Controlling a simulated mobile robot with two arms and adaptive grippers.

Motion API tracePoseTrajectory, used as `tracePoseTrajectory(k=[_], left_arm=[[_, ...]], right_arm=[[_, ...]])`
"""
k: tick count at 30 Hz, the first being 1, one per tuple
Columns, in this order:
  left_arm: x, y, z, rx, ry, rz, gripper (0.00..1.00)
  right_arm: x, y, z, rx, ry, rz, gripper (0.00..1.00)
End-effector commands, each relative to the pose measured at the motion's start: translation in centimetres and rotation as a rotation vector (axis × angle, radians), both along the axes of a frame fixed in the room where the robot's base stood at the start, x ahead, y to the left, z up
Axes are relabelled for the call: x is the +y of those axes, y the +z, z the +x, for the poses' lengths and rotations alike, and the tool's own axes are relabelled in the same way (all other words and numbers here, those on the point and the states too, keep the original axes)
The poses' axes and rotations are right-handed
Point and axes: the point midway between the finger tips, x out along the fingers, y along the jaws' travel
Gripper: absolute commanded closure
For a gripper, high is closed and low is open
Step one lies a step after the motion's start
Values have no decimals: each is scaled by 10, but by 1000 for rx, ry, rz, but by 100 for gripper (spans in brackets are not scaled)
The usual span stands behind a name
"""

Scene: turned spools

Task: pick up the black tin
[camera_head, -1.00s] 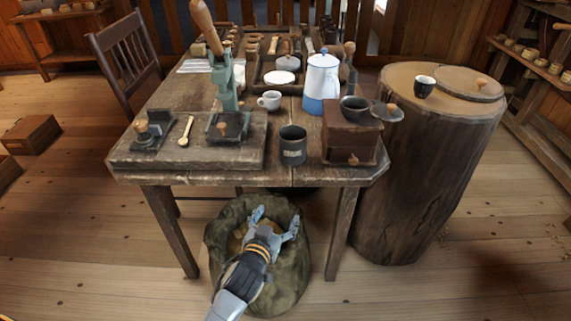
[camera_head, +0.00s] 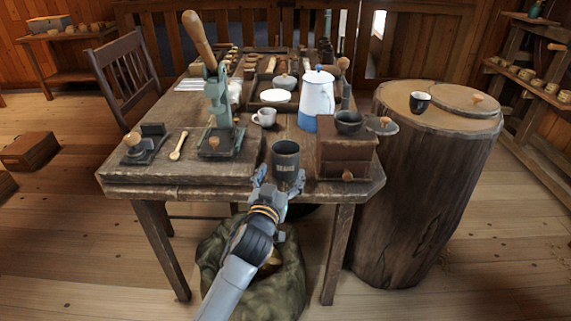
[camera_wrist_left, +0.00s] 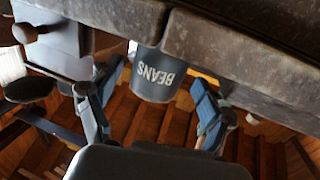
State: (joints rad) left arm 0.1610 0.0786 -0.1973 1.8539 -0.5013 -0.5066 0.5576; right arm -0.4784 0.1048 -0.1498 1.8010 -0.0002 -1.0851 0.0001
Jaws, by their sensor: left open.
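The black tin (camera_head: 285,160), an open dark cup-shaped can marked BEANS, stands upright near the table's front edge. It also shows in the left wrist view (camera_wrist_left: 156,74), upside down and between the spread fingers. My left gripper (camera_head: 279,179) is open and empty at the table's front edge, just on the near side of the tin. In the left wrist view its two fingers (camera_wrist_left: 146,96) are wide apart, one toward each side of the tin. I cannot tell whether either finger touches it. My right gripper is not in view.
A wooden grinder box (camera_head: 346,150) stands close to the tin's right, with a blue-white pot (camera_head: 316,105) behind. A sack (camera_head: 285,287) stands below the table edge.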

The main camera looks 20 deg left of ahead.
Motion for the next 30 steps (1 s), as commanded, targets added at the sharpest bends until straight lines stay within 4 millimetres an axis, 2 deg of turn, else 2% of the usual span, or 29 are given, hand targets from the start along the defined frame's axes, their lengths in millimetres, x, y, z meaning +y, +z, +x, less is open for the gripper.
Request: tracePoseTrajectory(k=[7, 16, 17, 21, 24, 30], left_arm=[[4, 1, 37, -1, 0, 1, 21], [5, 1, 43, 0, 0, 0, 21], [5, 1, 43, 0, 0, 0, 23], [5, 1, 43, 0, 0, 0, 51], [5, 1, 43, 0, 0, 0, 68], [5, 2, 43, -2, 0, 0, 68]], right_arm=[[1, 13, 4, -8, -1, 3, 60], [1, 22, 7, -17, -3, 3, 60], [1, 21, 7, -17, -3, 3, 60], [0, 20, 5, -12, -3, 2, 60], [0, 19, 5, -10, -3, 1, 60], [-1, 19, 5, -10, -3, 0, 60]])
